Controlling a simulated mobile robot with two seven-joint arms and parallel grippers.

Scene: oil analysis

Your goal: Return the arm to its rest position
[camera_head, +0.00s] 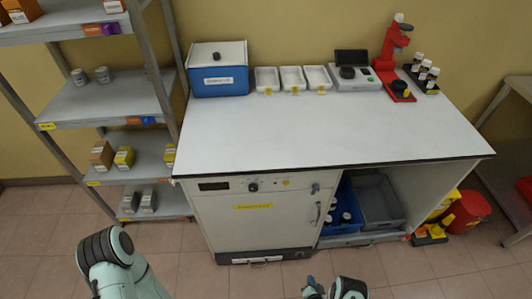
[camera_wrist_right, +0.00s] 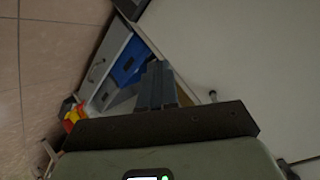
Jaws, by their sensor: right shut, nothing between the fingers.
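My right gripper (camera_wrist_right: 157,66) shows in the right wrist view with its two dark fingers together and nothing between them. In the head view only small teal and black parts of my right arm (camera_head: 345,288) show at the bottom edge, in front of the workbench (camera_head: 300,142) and below its top. My left arm (camera_head: 112,262) comes in at the bottom left, near the shelf rack. Its gripper is out of the picture.
The bench carries a blue box (camera_head: 218,82), white trays (camera_head: 291,78), a scale (camera_head: 355,77), a red instrument (camera_head: 393,50) and small bottles (camera_head: 427,75) along the back. Its front half is clear. A shelf rack (camera_head: 100,102) stands left. A red bin (camera_head: 468,211) stands right.

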